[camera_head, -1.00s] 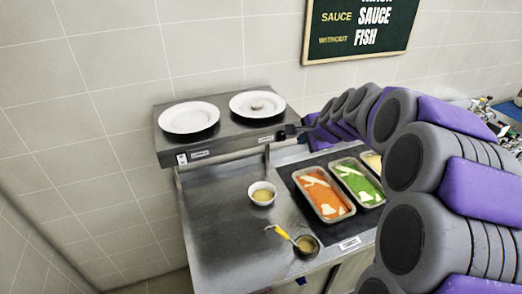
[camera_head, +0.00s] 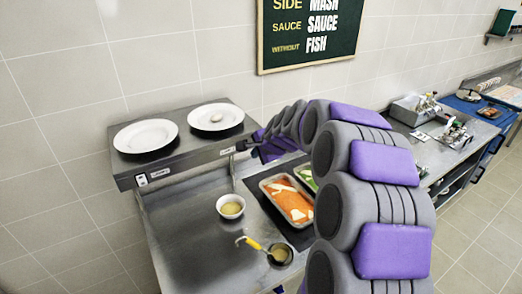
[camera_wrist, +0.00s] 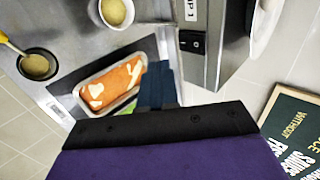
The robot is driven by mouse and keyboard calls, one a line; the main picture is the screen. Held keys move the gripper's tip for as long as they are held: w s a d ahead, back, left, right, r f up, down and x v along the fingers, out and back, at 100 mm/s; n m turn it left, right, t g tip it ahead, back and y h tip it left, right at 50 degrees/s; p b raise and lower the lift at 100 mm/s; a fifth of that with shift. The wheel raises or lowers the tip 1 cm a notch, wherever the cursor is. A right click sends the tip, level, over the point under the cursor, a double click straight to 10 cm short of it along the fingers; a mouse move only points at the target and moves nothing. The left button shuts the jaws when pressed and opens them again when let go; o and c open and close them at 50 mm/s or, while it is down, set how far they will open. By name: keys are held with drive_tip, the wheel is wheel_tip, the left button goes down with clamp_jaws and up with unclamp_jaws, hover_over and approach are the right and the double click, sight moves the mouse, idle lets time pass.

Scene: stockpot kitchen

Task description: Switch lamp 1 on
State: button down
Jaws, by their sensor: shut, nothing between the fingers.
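In the wrist view, a black rocker switch (camera_wrist: 192,42) sits on the metal front of the raised shelf (camera_wrist: 229,50). A white label (camera_wrist: 191,10) beside it is partly cut off and ends in "P 1". I cannot tell the switch's position. My gripper (camera_wrist: 157,85) is shut and empty, a little to the lower left of the switch; I see no clear contact. In the head view, my gripper (camera_head: 246,144) is at the shelf's right front end, largely hiding the switch there. A second switch (camera_head: 142,181) is at the shelf's left end. No lamp shows.
Two plates (camera_head: 146,135) (camera_head: 216,117) stand on the shelf. A menu board (camera_head: 308,35) hangs on the wall.

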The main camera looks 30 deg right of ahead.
drive_tip(key=w+f, duration=0.2)
drive_tip(key=w, duration=0.4)
drive_tip(key=shift+f, duration=0.4)
drive_tip(key=shift+w+a, duration=0.1)
drive_tip(key=shift+w, duration=0.1)
drive_tip(key=shift+r+p, duration=0.8)
drive_tip(key=shift+p, duration=0.1)
